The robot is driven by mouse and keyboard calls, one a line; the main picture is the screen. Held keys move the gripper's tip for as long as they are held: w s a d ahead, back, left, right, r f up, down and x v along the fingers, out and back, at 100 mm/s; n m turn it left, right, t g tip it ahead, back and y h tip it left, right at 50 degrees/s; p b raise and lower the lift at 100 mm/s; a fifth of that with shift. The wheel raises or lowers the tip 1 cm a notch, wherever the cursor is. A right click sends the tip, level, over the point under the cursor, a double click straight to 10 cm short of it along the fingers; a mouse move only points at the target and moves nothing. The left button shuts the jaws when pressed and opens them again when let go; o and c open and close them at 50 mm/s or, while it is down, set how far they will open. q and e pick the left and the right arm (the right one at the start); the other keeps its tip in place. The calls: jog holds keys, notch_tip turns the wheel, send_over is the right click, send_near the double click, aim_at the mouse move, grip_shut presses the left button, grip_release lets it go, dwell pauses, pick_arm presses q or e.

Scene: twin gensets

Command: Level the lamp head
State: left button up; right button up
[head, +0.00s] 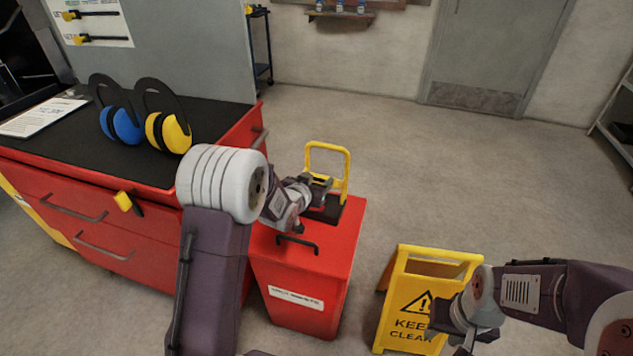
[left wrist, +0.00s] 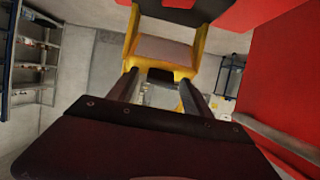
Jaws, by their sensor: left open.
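A yellow lamp with an upright loop-shaped frame (head: 346,160) stands on top of the red waste bin (head: 300,255). Its head is mostly hidden behind my left gripper in the head view, so I cannot tell its tilt there. In the left wrist view a yellow body with a pale flat panel (left wrist: 163,51) lies just beyond the fingers. My left gripper (head: 322,183) is open at the lamp; it also shows in the left wrist view (left wrist: 158,84). I cannot tell whether it touches the lamp. My right gripper (head: 474,335) hangs by the yellow floor sign, its jaws unclear.
A red drawer cabinet (head: 150,235) with a black top stands at left, bearing blue ear muffs (head: 121,124), yellow ear muffs (head: 168,131) and a paper sheet (head: 42,116). The yellow floor sign (head: 408,318) stands right of the bin. Open floor lies behind.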

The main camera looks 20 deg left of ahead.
pick_arm(q)
jog(key=shift+c, duration=0.4)
grip_shut()
dwell(0.9)
